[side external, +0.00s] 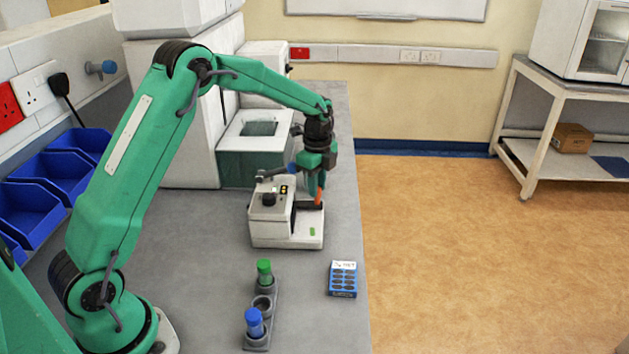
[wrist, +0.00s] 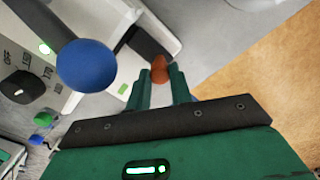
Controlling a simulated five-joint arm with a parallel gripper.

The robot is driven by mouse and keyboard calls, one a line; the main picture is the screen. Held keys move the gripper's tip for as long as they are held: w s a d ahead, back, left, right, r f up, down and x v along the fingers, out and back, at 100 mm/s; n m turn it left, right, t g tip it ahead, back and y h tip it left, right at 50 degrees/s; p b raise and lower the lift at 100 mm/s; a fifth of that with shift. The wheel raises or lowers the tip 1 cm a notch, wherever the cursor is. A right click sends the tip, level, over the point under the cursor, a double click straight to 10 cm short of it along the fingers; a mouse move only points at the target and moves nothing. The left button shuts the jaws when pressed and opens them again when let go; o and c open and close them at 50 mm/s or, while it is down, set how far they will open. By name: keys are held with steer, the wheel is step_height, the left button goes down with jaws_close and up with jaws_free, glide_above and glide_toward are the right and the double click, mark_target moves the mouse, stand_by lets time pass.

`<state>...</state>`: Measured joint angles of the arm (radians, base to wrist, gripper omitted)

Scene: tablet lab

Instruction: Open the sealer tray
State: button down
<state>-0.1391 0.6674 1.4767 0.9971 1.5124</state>
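The sealer (side external: 272,205) is a small white bench unit with a black knob, lit buttons and a lever with a blue ball end (wrist: 86,66). An upright orange handle (side external: 319,197) stands at its right side, at the end of a dark strip (wrist: 150,42) that appears to be the tray. My gripper (side external: 318,186) points down over this handle. In the wrist view its fingertips (wrist: 161,72) lie on both sides of the orange handle (wrist: 159,68), which fills the narrow gap, so it looks shut on it. How far the tray is out is hard to tell.
A rack (side external: 261,318) with a green-capped and a blue-capped tube stands in front of the sealer. A blue blister-pattern box (side external: 343,279) lies near the bench's right edge. A large white machine (side external: 185,120) stands behind. The blue ball lever is close to my gripper's left.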

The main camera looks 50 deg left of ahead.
steer(key=w+d, duration=0.7)
steer(key=shift+w+d, duration=0.4)
steer(key=shift+r, duration=0.1)
steer(key=c, duration=1.3)
jaws_free()
steer(key=shift+o, duration=0.2)
step_height(320, 180, up, 8)
